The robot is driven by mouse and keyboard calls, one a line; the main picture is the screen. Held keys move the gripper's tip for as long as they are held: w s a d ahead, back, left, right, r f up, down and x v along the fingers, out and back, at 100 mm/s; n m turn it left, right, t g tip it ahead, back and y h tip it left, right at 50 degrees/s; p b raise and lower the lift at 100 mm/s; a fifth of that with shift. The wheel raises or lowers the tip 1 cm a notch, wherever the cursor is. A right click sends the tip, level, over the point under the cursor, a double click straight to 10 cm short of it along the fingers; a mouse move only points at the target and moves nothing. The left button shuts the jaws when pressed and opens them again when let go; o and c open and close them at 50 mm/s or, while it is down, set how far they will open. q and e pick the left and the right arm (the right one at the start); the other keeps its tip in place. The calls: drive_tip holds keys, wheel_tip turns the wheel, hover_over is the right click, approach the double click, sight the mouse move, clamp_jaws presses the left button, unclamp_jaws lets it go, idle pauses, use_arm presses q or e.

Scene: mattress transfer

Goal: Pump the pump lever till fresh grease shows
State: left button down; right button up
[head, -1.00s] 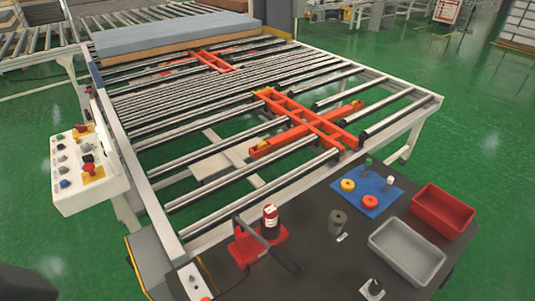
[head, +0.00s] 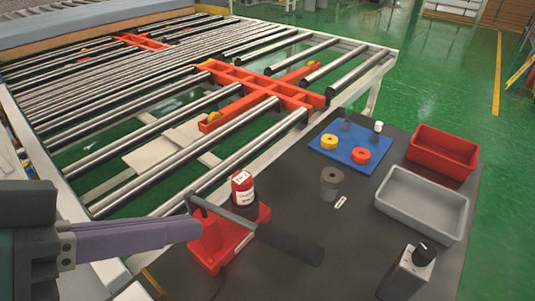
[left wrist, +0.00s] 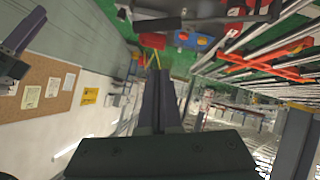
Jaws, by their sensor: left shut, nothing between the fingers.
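The red grease pump (head: 207,247) sits on the dark table top, with a red canister (head: 242,187) upright at its back. Its pump lever (head: 285,243) has a thick black handle and slopes down to the right, low over the table. My left gripper (head: 197,229) comes in from the left, its purple fingers shut and empty. In the picture its tips overlap the pump's left side; whether they touch cannot be told. The fingers also show in the left wrist view (left wrist: 160,88). A purple-grey part at that view's upper left looks like my right gripper (left wrist: 27,28). No grease is discernible.
A blue mat (head: 350,142) holds yellow and red rings and small items. A dark cylinder (head: 330,183), a grey tray (head: 421,204), a red bin (head: 443,152) and a box with a black knob (head: 405,273) stand rightward. The roller conveyor (head: 180,140) lies behind.

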idle(0.3)
use_arm(q)
hover_over(265, 237)
drive_tip(key=s+a, duration=0.2)
wheel_tip(265, 237, down, 5)
drive_tip(key=d+f, duration=0.2)
drive_tip(key=f, duration=0.1)
drive_tip(key=shift+s+p, duration=0.15)
drive_tip(key=shift+p, duration=0.2)
drive_tip(key=shift+d+f, duration=0.1)
drive_tip(key=shift+f, duration=0.3)
drive_tip(key=shift+f, duration=0.1)
